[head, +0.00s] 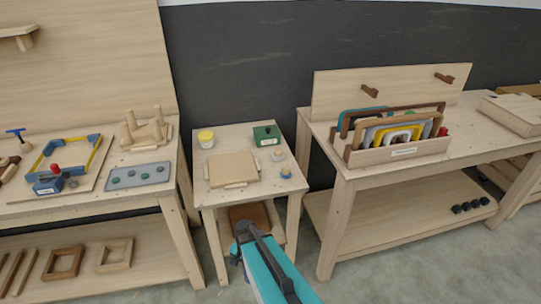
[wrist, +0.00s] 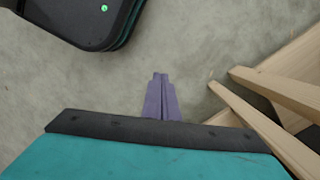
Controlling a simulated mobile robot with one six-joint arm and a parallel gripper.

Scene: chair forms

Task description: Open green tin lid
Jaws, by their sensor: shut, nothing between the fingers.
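The green tin (head: 267,135) stands at the back right of the small wooden table (head: 234,131) in the head view. In the head view my teal arm is low in front of the small table, and the fingertips cannot be made out there. The tin is not in the wrist view.
On the small table are a yellow-topped cup (head: 206,139), a flat wooden board (head: 233,169) and small knobs (head: 286,173) near the tin. Larger workbenches stand on both sides. Wooden legs (wrist: 270,125) show at the right of the wrist view. A dark wall is behind.

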